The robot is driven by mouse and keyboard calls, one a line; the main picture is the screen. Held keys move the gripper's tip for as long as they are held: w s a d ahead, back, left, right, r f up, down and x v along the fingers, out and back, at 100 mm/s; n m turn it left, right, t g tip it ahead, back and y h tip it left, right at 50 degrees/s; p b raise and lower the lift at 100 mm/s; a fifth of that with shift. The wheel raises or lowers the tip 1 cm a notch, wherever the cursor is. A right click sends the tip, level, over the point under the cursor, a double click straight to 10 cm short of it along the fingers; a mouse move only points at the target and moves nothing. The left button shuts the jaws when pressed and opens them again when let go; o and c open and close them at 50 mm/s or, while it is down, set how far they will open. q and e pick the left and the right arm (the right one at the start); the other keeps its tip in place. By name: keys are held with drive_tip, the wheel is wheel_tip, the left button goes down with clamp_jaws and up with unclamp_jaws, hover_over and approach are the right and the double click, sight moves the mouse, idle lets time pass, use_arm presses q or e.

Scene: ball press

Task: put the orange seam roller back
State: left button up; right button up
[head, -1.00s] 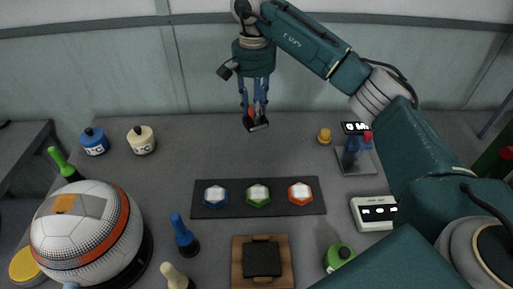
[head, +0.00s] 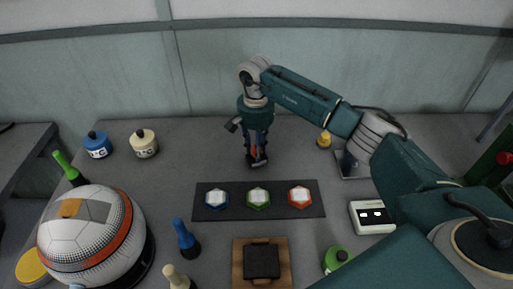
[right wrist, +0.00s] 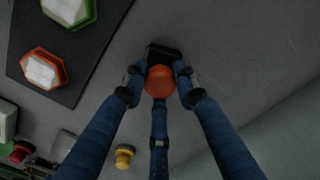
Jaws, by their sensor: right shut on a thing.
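The orange seam roller (head: 257,159) is in my right gripper (head: 256,153), behind the dark mat (head: 230,212) in the head view. In the right wrist view its orange round handle end (right wrist: 160,81) sits between the fingers of the gripper (right wrist: 160,85), with its black foot (right wrist: 164,53) beyond. The gripper is shut on it and points down. The roller looks upright and close to the table; I cannot tell whether it touches. My left gripper is not in view.
The mat carries blue (head: 217,197), green (head: 258,197) and orange (head: 299,195) hexagonal pieces. A ball (head: 92,235) stands at left, near a blue-handled tool (head: 183,236). A yellow knob (head: 324,139) is right of the gripper.

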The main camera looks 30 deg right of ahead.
drive_tip(key=o, duration=1.1)
drive_tip(key=shift+f, duration=0.1)
drive_tip(key=shift+r, duration=0.6)
wheel_tip(320, 180, up, 11)
drive_tip(key=b, duration=0.2)
drive_tip(key=shift+s+a, duration=0.1)
